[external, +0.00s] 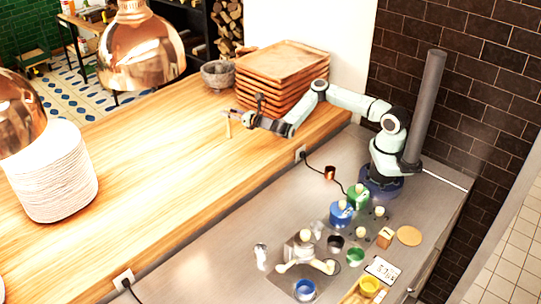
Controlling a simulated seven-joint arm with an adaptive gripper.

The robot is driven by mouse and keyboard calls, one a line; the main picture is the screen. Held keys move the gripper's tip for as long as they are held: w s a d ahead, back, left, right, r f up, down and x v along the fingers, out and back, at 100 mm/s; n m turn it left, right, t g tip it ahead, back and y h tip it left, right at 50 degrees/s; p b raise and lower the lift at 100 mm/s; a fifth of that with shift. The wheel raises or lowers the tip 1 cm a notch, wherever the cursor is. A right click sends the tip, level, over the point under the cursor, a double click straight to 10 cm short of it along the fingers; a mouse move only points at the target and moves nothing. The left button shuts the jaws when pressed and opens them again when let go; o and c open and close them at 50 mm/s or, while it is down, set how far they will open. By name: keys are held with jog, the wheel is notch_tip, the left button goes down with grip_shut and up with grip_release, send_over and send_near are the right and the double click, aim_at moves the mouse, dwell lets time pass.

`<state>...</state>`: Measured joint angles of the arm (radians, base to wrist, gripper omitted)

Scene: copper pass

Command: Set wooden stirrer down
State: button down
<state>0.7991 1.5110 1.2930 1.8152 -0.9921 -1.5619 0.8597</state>
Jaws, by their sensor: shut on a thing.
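My gripper (230,113) is at the end of my arm, stretched left over the wooden counter (130,165). It is shut on a small pale upright stick, which looks like the wooden stirrer (229,128). The stirrer hangs below the fingertips, close above or touching the counter; I cannot tell which. The fingers are small and partly hidden in this view.
A stack of wooden trays (275,62) and a grey bowl (217,75) stand behind my gripper. White plates (50,175) are stacked at left, near copper lamps (142,55). Cups and small items crowd the lower steel worktop (215,262). The counter's middle is clear.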

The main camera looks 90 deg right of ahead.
jog(key=s+d+r+m+g+h, duration=0.1)
jog(key=s+d+m+g+h, duration=0.2)
jog(key=d, duration=0.6)
jog(key=s+d+r+m+g+h, duration=0.15)
jog(key=d+m+g+h, duration=0.3)
jog(key=d, duration=0.55)
notch_tip(320, 180, down, 9)
jog(key=s+d, duration=0.1)
jog(key=d, duration=0.1)
jog(key=shift+r+g, duration=0.2)
jog(key=shift+g, duration=0.15)
jog(key=shift+f+n+y, duration=0.1)
jog(key=shift+n+y, duration=0.15)
jog(key=c, duration=1)
grip_release()
